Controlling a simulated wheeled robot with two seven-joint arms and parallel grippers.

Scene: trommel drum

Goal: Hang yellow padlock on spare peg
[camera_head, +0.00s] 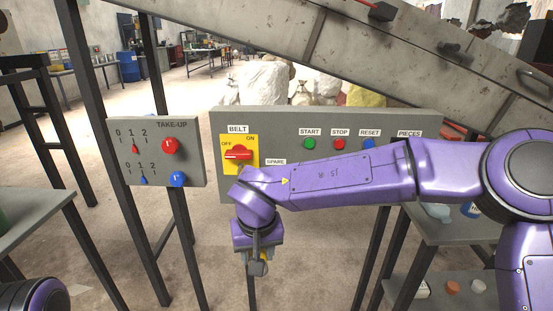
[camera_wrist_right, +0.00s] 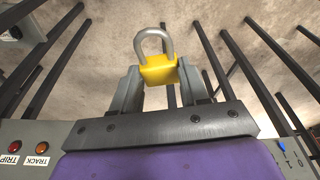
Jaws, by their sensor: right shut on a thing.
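The yellow padlock (camera_wrist_right: 158,70) is held between the two fingers of my right gripper (camera_wrist_right: 157,88). Its grey shackle arches up past the fingertips in the wrist view. In the head view my right gripper (camera_head: 258,258) points down below the grey control panel (camera_head: 320,118), and only a small part of the padlock shows. The SPARE label (camera_head: 276,161) is on the panel, just above my right forearm. The spare peg itself is not visible; my arm covers the panel below the label. My left gripper is not in view; only a purple piece of my left arm shows at bottom left.
A red rotary switch on a yellow BELT plate (camera_head: 238,155) is left of the label. Start, stop and reset buttons are to its right. A TAKE-UP box (camera_head: 157,150) hangs at left between dark posts. A sloped conveyor (camera_head: 330,40) crosses above. Tables stand at both sides.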

